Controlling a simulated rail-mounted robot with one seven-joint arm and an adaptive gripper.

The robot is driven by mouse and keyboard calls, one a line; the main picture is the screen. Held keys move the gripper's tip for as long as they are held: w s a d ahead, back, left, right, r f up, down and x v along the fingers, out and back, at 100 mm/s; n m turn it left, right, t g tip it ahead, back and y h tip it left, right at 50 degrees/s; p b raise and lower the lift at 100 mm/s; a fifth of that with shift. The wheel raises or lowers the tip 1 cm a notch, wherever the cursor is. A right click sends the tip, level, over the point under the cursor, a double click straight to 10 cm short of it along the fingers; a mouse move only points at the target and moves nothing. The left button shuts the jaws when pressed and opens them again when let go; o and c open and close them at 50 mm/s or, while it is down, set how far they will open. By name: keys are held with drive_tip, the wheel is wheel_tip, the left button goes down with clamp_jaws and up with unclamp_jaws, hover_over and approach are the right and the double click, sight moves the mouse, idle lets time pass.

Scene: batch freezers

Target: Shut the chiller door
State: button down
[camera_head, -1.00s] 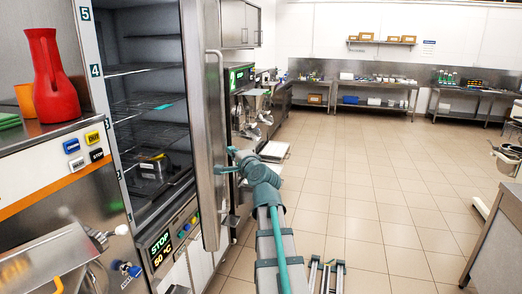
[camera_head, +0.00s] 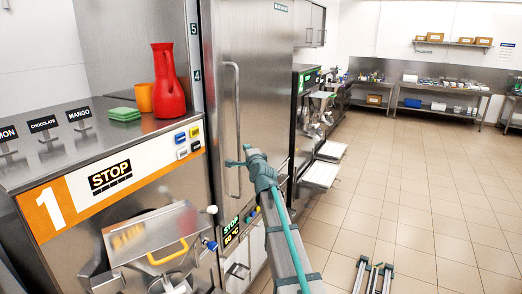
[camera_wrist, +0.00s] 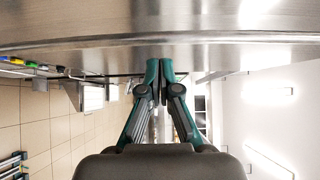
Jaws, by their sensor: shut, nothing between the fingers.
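The chiller door (camera_head: 262,85) is a tall brushed-steel panel with a long vertical bar handle (camera_head: 237,120) near its left edge. It lies across the front of the cabinet and none of the shelves inside show. I cannot tell whether a thin gap is left at its edge. My gripper (camera_head: 231,163) is shut and empty, in front of the door beside the handle's lower part. In the wrist view the closed fingertips of my gripper (camera_wrist: 160,63) point at the steel door (camera_wrist: 165,18), very close to it; contact is unclear.
Left of the chiller stands a batch freezer (camera_head: 150,165) with a red jug (camera_head: 167,85), an orange cup (camera_head: 144,98) and green cloths (camera_head: 124,114) on top. More machines (camera_head: 318,105) stand beyond.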

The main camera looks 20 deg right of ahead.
drive_tip(key=shift+w+a, duration=0.2)
drive_tip(key=shift+a, duration=0.1)
idle(0.4)
